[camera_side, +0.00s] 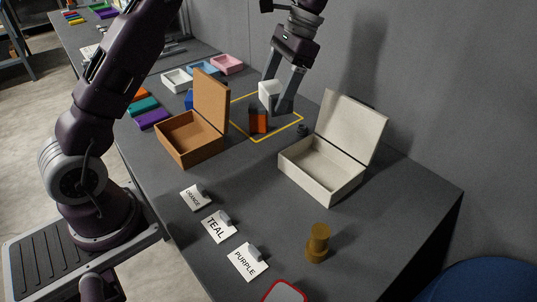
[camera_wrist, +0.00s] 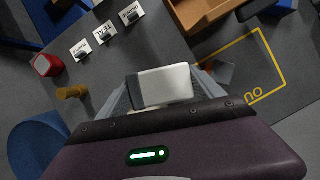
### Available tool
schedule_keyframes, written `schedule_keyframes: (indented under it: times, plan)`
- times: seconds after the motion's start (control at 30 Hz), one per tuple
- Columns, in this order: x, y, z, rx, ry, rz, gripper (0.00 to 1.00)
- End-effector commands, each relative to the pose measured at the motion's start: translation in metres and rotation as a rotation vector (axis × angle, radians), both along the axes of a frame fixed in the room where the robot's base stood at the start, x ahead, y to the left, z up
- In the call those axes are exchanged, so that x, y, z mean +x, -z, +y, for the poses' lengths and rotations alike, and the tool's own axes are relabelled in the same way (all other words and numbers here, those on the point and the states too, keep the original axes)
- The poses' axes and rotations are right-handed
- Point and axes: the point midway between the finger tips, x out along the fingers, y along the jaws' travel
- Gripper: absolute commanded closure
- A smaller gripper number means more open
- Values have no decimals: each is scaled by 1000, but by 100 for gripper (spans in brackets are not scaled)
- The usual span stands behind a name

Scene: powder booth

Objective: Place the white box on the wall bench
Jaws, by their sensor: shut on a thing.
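My gripper (camera_side: 276,98) is shut on a small white box (camera_side: 268,89) and holds it up above the yellow-outlined area of the dark grey bench (camera_side: 265,195) along the wall. In the wrist view, the white box (camera_wrist: 163,84) sits between the two grey fingers of my gripper (camera_wrist: 165,95). An orange block (camera_side: 258,124) with a dark top stands on the bench below the held box, inside the yellow outline. How far the white box is above it is hard to tell.
An open brown box (camera_side: 190,139) stands left of the outline, an open cream box (camera_side: 318,170) right of it. Label cards (camera_side: 219,227) and a brass weight (camera_side: 318,243) are in front. Coloured trays (camera_side: 203,68) lie behind. Bare bench shows between the boxes and cards.

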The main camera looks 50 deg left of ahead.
Motion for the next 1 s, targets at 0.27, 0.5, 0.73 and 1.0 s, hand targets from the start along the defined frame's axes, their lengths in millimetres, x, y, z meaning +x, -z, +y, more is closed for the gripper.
schedule_keyframes:
  times: [0.27,0.5,0.73,1.0]
  plan:
    - [40,30,74,5,453,2,67]
    - [74,54,187,5,1117,0,67]
    - [85,61,253,4,1521,-2,67]
    - [87,61,264,3,1602,-1,67]
